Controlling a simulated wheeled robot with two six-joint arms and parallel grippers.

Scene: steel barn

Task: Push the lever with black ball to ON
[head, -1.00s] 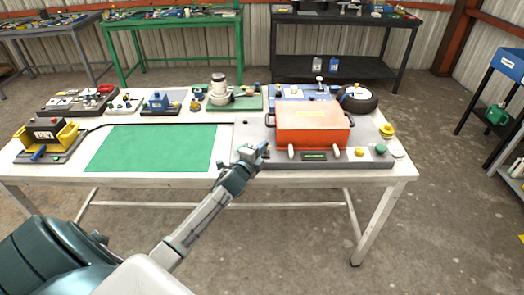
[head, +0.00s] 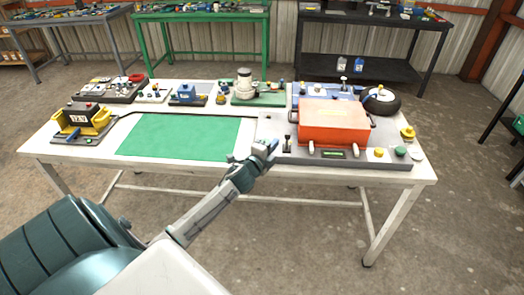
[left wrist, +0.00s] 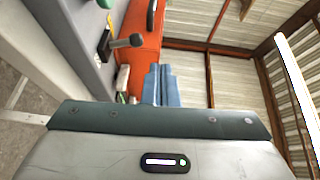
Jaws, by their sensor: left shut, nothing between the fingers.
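The lever with a dark knob (head: 287,140) stands on the grey panel (head: 272,128), left of the orange box (head: 333,122). In the left wrist view the lever (left wrist: 128,42) sticks out from its dark base beside the orange box. My left gripper (head: 268,148) is shut and empty, at the panel's front left, just left of the lever in the head view. Its blue fingers (left wrist: 160,86) show together in the left wrist view, with a gap in the picture between them and the lever. Any ON marking is too small to read. My right gripper is out of view.
A small green display (head: 333,153), a yellow button (head: 379,153) and a green button (head: 400,152) line the panel's front. A green mat (head: 180,136) lies left on the white table. Several devices stand along the back. The floor in front is clear.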

